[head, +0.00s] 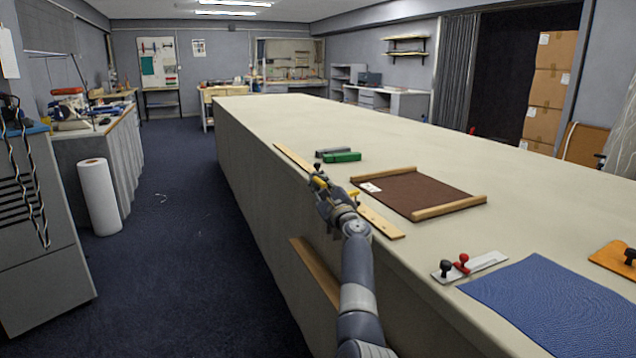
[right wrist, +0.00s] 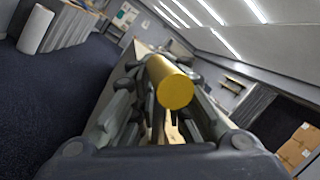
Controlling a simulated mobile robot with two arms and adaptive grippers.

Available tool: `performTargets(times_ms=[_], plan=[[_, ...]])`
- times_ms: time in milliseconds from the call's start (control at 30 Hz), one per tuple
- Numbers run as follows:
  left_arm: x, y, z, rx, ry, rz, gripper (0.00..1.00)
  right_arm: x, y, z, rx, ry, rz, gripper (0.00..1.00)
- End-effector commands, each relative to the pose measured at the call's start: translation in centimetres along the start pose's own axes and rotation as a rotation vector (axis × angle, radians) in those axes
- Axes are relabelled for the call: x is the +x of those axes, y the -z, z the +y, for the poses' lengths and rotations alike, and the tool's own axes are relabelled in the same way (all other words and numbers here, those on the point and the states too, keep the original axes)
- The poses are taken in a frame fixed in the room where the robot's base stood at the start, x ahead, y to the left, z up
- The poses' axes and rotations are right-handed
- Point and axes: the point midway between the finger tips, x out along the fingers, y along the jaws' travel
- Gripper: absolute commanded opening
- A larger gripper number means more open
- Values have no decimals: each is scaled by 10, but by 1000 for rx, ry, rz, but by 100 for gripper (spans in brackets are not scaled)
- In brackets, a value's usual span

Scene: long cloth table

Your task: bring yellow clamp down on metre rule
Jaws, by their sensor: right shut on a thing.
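The metre rule (head: 383,223), a pale wooden strip, lies along the left edge of the long table. Its middle is hidden behind my right gripper (head: 320,183). The gripper is over the table edge beside the rule. I cannot tell whether the clamp touches the rule. My left gripper is not in view.
A green block (head: 342,157) and a dark block (head: 333,151) lie beyond the gripper. A brown board (head: 422,193) with wooden rails is to the right. Nearer are a metal plate with knobs (head: 484,263) and a blue mat (head: 555,305). The far tabletop is clear.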

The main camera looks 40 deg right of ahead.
Motion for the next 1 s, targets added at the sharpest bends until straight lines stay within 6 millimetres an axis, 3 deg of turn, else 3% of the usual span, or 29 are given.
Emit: performTargets(times_ms=[33,400,433,533,1000], plan=[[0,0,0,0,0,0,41,0,2,-18,-1,33,8,0],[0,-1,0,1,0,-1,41,0,2,-18,0,34,7,0],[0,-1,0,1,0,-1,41,0,2,-18,0,34,7,16],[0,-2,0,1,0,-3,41,0,2,-18,-1,33,7,37],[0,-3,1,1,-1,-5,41,0,3,-9,-2,18,7,37]])
